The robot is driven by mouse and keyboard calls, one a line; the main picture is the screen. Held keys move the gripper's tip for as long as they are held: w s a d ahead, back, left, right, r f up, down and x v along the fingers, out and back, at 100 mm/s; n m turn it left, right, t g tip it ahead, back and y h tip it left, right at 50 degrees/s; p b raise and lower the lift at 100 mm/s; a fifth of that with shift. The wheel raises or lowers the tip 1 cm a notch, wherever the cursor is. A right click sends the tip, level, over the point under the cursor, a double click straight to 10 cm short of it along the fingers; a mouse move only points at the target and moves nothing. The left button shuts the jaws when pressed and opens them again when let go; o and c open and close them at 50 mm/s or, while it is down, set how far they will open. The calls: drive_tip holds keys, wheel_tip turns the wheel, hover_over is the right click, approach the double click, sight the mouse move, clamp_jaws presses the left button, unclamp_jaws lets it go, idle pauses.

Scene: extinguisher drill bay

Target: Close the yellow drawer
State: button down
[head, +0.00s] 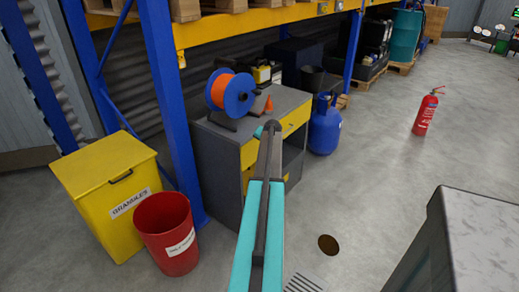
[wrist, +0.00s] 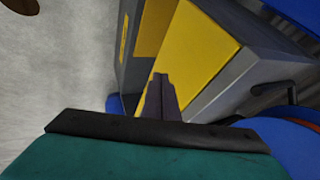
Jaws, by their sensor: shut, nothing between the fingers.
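The grey cabinet (head: 222,150) stands below the rack, with a yellow drawer front (head: 296,121) just under its top. A second yellow front (head: 247,179) shows lower down, partly hidden by my arm. My gripper (head: 271,128) is shut and empty, at the cabinet's front upper edge. In the wrist view, the shut fingers (wrist: 160,92) point toward the yellow drawer front (wrist: 204,48), with the cabinet's grey top (wrist: 222,72) to its right. I cannot tell whether the fingers touch it. How far the drawer stands out is unclear, as my arm covers part of it.
An orange-and-blue reel (head: 231,92) stands on the cabinet top. A blue gas cylinder (head: 325,126) is right of the cabinet. A red bin (head: 166,234) and yellow box (head: 104,190) stand left. A grey-topped bench (head: 482,235) is at lower right. Floor between is mostly clear.

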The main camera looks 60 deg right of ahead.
drive_tip(key=b+v, duration=0.1)
drive_tip(key=v, duration=0.7)
drive_tip(key=shift+a, duration=0.2)
drive_tip(key=shift+w, duration=0.15)
